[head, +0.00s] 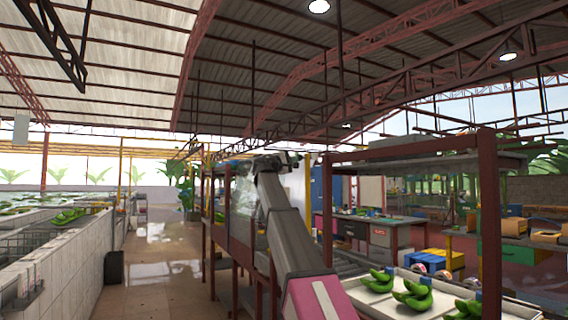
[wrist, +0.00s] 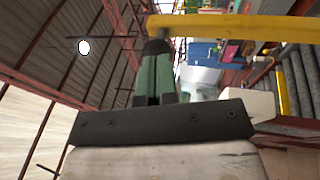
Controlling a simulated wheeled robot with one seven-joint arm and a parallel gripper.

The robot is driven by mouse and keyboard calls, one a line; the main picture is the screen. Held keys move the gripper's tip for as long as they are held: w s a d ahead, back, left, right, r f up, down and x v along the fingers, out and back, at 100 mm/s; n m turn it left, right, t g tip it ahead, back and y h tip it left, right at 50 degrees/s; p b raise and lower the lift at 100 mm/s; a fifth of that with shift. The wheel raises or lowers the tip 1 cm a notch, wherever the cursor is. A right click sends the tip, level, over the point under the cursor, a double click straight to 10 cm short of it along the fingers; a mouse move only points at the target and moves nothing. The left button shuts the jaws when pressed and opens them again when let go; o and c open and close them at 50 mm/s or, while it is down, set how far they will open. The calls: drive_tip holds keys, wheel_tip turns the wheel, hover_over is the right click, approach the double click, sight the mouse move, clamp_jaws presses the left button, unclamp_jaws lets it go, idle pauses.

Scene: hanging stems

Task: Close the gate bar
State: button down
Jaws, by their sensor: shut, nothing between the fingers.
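A yellow bar (wrist: 240,28), which looks like the gate bar, runs across the top right of the wrist view. Its left end is just beyond my fingertips. My gripper (wrist: 157,47) points up in that view, with green fingers and dark tips, shut and empty. The tips meet the bar's lower edge in the picture; I cannot tell whether they touch it. In the head view my arm reaches up and away to the middle, and I cannot make out the fingers or the bar there.
Grey rollers (wrist: 303,80) and a yellow post (wrist: 283,95) are on the right in the wrist view. In the head view, a white tray (head: 385,305) with green bananas (head: 412,295) is at the lower right. A tiled aisle (head: 160,270) is open on the left, beside a block wall (head: 70,270).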

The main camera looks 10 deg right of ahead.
drive_tip(key=w+d, duration=0.2)
drive_tip(key=d, duration=0.6)
drive_tip(key=shift+w+d+r, duration=0.35)
drive_tip(key=shift+w+r, duration=0.05)
